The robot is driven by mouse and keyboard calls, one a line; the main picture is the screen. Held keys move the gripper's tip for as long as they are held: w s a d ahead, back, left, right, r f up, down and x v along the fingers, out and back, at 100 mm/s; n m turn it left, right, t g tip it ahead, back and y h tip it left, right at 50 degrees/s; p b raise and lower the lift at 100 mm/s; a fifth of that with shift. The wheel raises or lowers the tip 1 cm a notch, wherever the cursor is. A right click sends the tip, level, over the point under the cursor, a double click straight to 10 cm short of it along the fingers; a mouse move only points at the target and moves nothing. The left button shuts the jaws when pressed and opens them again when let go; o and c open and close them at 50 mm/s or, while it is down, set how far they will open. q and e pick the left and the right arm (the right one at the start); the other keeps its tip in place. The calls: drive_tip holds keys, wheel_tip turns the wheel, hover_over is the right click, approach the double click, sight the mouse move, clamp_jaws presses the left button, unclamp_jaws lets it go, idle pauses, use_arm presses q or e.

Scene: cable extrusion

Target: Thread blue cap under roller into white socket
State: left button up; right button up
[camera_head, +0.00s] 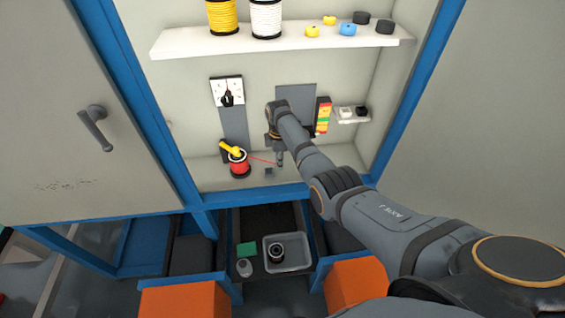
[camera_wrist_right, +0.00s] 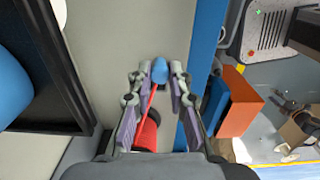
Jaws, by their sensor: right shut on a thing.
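My right gripper (camera_head: 279,160) is low in the cabinet bay, just above its floor. In the right wrist view its fingertips (camera_wrist_right: 160,76) are closed on the blue cap (camera_wrist_right: 160,70). A thin red cable (camera_wrist_right: 151,100) runs from the cap back to the red spool (camera_wrist_right: 147,133). In the head view the red cable (camera_head: 262,160) stretches from the spool (camera_head: 239,168) right to the gripper. A small dark block (camera_head: 269,172) sits on the floor beside the gripper; I cannot tell whether it is the roller. A small white piece (camera_head: 345,112) on a side ledge may be the socket. My left gripper is not in view.
A white shelf (camera_head: 180,44) above holds yellow and white spools and several small caps. A dial panel (camera_head: 227,92) and a colored strip (camera_head: 323,116) are on the back wall. Blue frame posts (camera_head: 150,105) bound the bay. A grey tray (camera_head: 299,262) stands below.

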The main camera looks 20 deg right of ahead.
drive_tip(key=d, duration=0.1)
drive_tip(key=d+p, duration=0.1)
drive_tip(key=shift+s+d+r, duration=0.1)
drive_tip(key=shift+s+d, duration=0.3)
drive_tip(key=s+d, duration=0.1)
drive_tip(key=d, duration=0.6)
drive_tip(key=s+d, duration=0.1)
drive_tip(key=d, duration=0.3)
drive_tip(key=shift+s+b, duration=0.3)
drive_tip(key=shift+b, duration=0.05)
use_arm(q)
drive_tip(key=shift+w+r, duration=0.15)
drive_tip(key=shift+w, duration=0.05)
use_arm(e)
drive_tip(key=shift+s+d, duration=0.2)
drive_tip(key=shift+d, duration=0.45)
